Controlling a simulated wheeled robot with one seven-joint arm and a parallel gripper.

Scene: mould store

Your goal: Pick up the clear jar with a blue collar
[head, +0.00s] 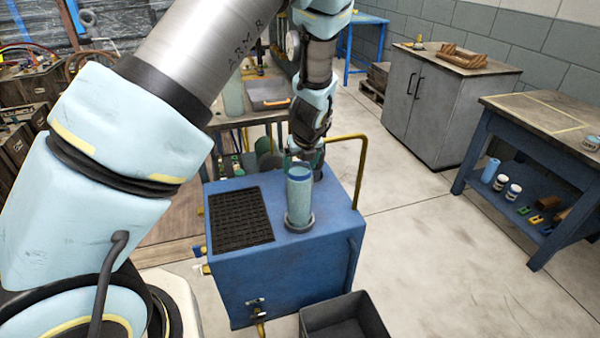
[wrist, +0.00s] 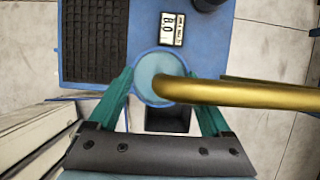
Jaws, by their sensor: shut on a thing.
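The clear jar with a blue collar (head: 299,200) looks pale teal and stands upright over the blue cabinet. Its base shows at a grey ring (head: 299,224) on the cabinet top; I cannot tell whether it is raised. My gripper (head: 304,163) comes from above and behind and is shut on the jar near its collar. In the wrist view the jar's round mouth (wrist: 150,68) sits between the two green fingers of my gripper (wrist: 161,76). A yellow bar partly covers the mouth there.
The blue cabinet (head: 275,285) bears a black ribbed mat (head: 240,218) left of the jar. The yellow rail (head: 357,165) rises at its right and crosses close over the jar in the wrist view (wrist: 250,94). A dark open bin (head: 345,318) stands in front. Floor at right is clear.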

